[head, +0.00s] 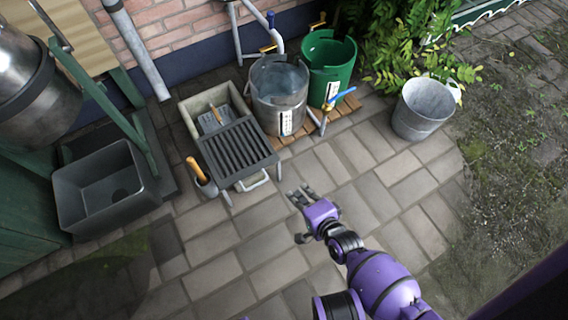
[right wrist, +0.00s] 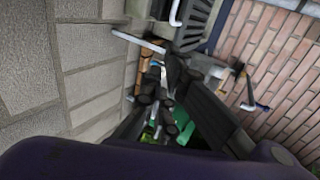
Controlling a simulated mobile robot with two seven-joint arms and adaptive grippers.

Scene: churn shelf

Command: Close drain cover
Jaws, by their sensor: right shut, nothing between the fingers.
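The drain cover (head: 236,152) is a dark slatted grate on a pale stone drain basin (head: 190,121). It lies over the front part of the basin, and the back part is open with a small blue-grey item (head: 211,118) in it. A pale handle (head: 254,183) shows at the front edge. The cover also shows at the top of the right wrist view (right wrist: 197,22). My right gripper (head: 299,194) is shut and empty, over the paving to the right of the cover and apart from it. Its dark fingers (right wrist: 163,88) show in the right wrist view. My left gripper is not in view.
A metal bucket (head: 279,98) and a green bucket (head: 328,62) stand on wooden slats behind the cover, near a pipe and taps. A grey pail (head: 423,108) stands to the right. A grey tub (head: 107,188) is at left. The paving in front is clear.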

